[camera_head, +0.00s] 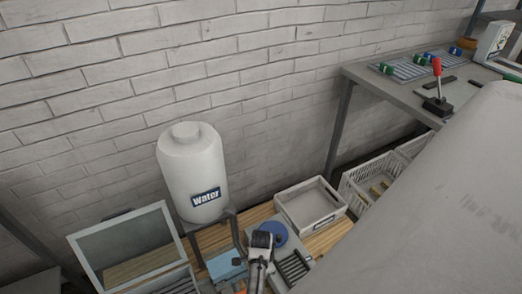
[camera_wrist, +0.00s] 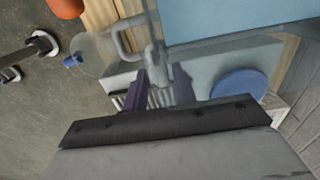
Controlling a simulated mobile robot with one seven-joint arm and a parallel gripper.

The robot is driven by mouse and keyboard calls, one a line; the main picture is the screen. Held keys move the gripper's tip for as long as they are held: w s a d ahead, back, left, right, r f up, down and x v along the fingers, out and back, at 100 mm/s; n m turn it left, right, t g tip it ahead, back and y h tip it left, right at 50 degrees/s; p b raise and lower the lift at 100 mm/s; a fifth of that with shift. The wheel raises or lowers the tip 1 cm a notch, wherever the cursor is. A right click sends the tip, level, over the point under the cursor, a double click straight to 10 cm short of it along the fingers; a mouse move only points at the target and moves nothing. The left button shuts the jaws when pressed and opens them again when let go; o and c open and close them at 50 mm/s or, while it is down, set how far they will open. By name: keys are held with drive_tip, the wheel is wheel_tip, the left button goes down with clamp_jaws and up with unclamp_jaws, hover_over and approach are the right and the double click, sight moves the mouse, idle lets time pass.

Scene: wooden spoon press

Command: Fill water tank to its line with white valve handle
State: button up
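My gripper (camera_head: 262,240) is low in the head view, to the right of and below the tank. In the wrist view my gripper (camera_wrist: 160,92) has its two dark fingers apart. A pale grey handle-like piece (camera_wrist: 154,58) on piping shows just beyond and between the fingertips. I cannot tell whether it is the white valve handle or whether the fingers touch it.
A blue disc (camera_head: 273,232) lies beside my gripper, and a white tray (camera_head: 312,207) sits to its right. A glass-fronted box (camera_head: 126,246) stands at the left. A side table (camera_head: 398,88) holds a red-topped lever (camera_head: 438,88). A clear vessel (camera_wrist: 92,50) shows in the wrist view.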

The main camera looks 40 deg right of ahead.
clamp_jaws()
drive_tip(key=shift+w+r+n+p, duration=0.1)
drive_tip(key=shift+r+n+p, duration=0.1)
drive_tip(key=shift+n+p, duration=0.65)
drive_tip(key=shift+f+n, duration=0.25)
drive_tip(key=shift+n, duration=0.3)
drive_tip(key=shift+o, duration=1.8)
unclamp_jaws()
wheel_tip(320, 180, up, 14)
drive_tip(key=p, duration=0.2)
